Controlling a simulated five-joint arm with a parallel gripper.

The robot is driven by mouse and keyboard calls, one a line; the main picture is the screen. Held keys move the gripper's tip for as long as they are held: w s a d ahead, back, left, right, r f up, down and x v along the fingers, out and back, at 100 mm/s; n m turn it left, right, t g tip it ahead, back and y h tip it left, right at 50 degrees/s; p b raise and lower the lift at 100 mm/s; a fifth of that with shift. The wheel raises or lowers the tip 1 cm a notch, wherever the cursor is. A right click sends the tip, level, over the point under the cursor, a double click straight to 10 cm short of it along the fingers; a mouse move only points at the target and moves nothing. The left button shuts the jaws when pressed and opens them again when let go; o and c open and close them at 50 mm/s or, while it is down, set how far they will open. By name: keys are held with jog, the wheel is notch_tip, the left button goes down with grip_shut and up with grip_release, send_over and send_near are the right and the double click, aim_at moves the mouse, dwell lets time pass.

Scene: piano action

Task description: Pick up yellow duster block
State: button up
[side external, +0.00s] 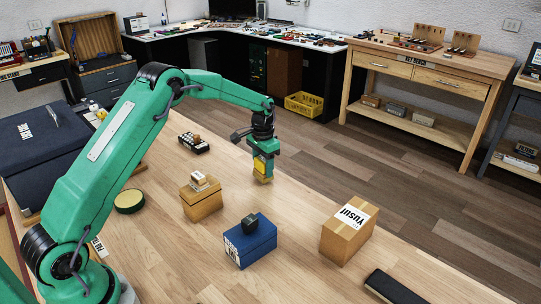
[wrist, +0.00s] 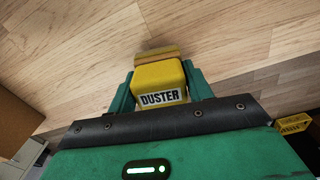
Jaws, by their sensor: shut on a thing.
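The yellow duster block (wrist: 160,84) has a white label reading "DUSTER" and a tan strip along its far edge. My gripper (wrist: 161,88) is shut on it, with one green finger on each side. In the side view my gripper (side external: 264,166) points down over the wooden table (side external: 300,200), and the yellow block (side external: 262,165) shows between its fingers. The block's underside is near the tabletop; whether it touches the table I cannot tell.
A tan box with a small block on top (side external: 201,201) and a blue box with a dark block on top (side external: 250,243) stand nearby. A cardboard box labelled "Yusuf" (side external: 348,234) is at the right. A dark item (side external: 393,287) lies at the front edge. Table between them is clear.

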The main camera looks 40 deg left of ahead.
aim_at(263, 159)
jog(key=shift+r, duration=0.55)
notch_tip(263, 159, up, 2)
jog(key=shift+d+r, duration=0.1)
jog(key=shift+r, duration=0.15)
jog(key=s+d+r, duration=0.4)
jog(key=d+r, duration=0.2)
jog(key=d, duration=0.4)
jog(key=shift+s+d+r, duration=0.2)
jog(key=shift+d+r, duration=0.05)
jog(key=shift+d, duration=0.1)
